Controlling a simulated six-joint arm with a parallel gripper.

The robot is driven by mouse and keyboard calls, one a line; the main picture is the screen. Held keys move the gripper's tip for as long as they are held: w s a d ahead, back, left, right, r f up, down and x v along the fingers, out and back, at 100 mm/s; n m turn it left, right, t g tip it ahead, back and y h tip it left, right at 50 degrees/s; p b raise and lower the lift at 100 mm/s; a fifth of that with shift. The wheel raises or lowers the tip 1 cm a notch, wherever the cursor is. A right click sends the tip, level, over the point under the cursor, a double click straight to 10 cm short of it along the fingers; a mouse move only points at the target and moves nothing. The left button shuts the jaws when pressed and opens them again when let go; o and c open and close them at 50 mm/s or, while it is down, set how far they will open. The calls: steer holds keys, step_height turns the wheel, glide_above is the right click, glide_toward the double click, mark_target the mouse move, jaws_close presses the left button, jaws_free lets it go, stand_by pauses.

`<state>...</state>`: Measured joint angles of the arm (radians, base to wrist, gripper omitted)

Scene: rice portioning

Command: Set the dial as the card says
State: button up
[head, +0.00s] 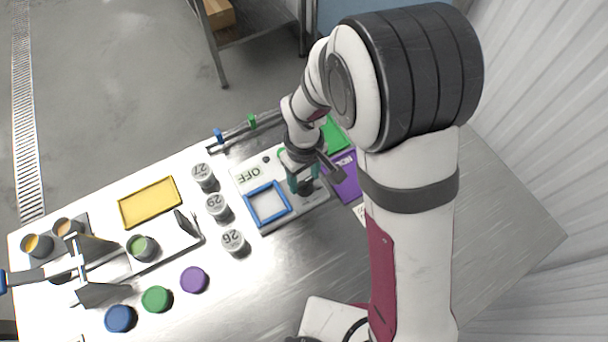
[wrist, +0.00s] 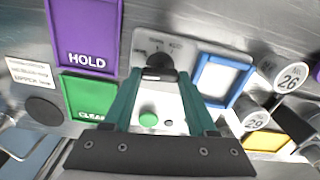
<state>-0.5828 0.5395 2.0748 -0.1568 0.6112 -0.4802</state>
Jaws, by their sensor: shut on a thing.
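The dial is a dark round knob (wrist: 159,61) on a light grey panel (wrist: 145,42). My gripper (wrist: 160,75) has its teal fingers on both sides of the knob and is shut on it. In the head view my gripper (head: 303,184) points down at the panel's right part, and the fingers and wrist mostly hide the knob. The panel's display (head: 248,176) reads OFF. A small white card with printed lines (wrist: 33,77) lies left of the green tray in the wrist view; its text is too small to read.
A blue-framed square (head: 268,204) is on the panel. A purple HOLD tray (wrist: 84,30) and a green tray (wrist: 90,97) lie beside it. Numbered canisters (head: 217,206) stand left of the panel. A yellow tray (head: 150,202) and coloured discs (head: 156,299) lie further left.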

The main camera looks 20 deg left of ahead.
mark_target(305, 182)
steer(key=m, duration=1.2)
steer(key=shift+d+m, duration=0.1)
steer(key=shift+m, duration=0.3)
steer(key=m, duration=1.1)
steer(key=shift+m, duration=0.4)
steer(key=o, duration=1.4)
steer(key=shift+c, duration=0.2)
step_height(305, 182, up, 16)
